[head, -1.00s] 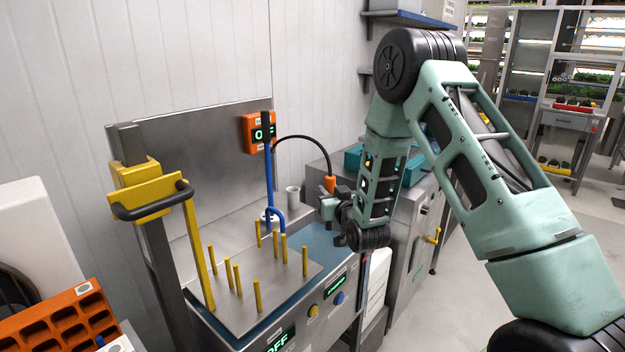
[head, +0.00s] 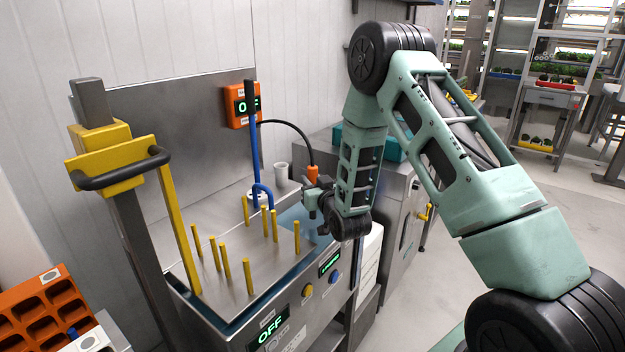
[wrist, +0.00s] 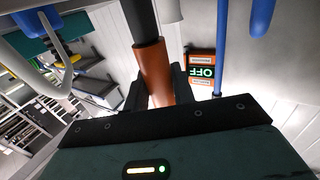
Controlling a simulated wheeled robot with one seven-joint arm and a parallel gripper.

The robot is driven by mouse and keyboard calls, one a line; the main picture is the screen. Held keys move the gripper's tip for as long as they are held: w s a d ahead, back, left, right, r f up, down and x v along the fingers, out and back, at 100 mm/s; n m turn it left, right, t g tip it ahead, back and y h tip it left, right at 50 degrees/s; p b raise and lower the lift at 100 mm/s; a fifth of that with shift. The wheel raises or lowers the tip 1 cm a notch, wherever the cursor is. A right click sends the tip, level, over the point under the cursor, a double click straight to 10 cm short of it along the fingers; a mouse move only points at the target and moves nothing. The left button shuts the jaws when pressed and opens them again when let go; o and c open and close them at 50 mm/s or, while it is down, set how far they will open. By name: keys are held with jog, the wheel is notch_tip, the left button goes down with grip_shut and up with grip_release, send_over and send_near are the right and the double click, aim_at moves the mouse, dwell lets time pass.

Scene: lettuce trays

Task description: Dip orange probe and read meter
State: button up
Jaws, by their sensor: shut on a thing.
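The orange probe (head: 313,174) stands roughly upright at the end of a black cable that arcs over from the meter. My gripper (head: 311,193) is shut on it, near the right end of the tank. In the wrist view the probe (wrist: 157,78) runs between my two dark fingers. The orange meter box (head: 240,113) hangs on the steel back panel; its display is partly hidden by a blue upright bar. In the wrist view the meter (wrist: 202,72) reads OFF. The steel tank (head: 232,325) shows blue liquid (head: 292,220) at its right end. The probe's lower tip is hidden.
Several yellow pegs (head: 226,261) rise from the steel plate over the tank. A yellow lever frame with a black handle (head: 120,172) stands at left. A pale cup (head: 281,173) stands behind the tank. An orange crate (head: 35,318) is at lower left.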

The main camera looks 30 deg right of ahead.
aim_at(315, 171)
notch_tip(315, 171, down, 7)
jog(key=b, duration=0.5)
jog(key=shift+b, duration=0.4)
jog(key=shift+s+f+b, duration=0.25)
jog(key=shift+f+b, duration=0.05)
jog(key=shift+f, duration=0.15)
jog(key=shift+a+f, duration=0.1)
jog(key=shift+f, duration=0.05)
dwell(0.8)
dwell(1.5)
jog(key=r+p, duration=0.2)
jog(key=r, duration=0.2)
jog(key=r+p, duration=0.2)
jog(key=r, duration=0.1)
jog(key=r+p, duration=0.2)
jog(key=r, duration=0.2)
jog(key=shift+w+r, duration=0.25)
jog(key=shift+r, duration=0.1)
dwell(0.8)
